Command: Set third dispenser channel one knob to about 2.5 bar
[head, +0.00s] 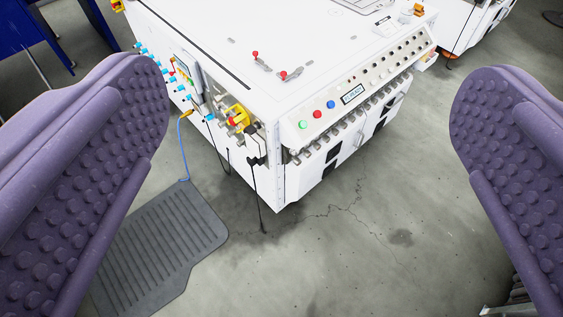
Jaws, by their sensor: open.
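My gripper (310,98) is open and empty, with one purple studded finger at each side of the head view. Between and beyond the fingers stands a white cabinet (225,45). Its slanted front panel (312,120) carries green, red and blue buttons, a small display (352,94) and rows of small dark knobs (392,57). The knobs are too small to read, and I see no pressure value. I cannot tell which dispenser this is or which knob is channel one. My gripper touches nothing that I can see.
A yellow and red switch (237,116), blue fittings and hanging cables are on the cabinet's left side. A grey ribbed mat (165,240) lies on the floor at lower left. Another white cabinet stands at top right. The concrete floor (390,210) in front is clear.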

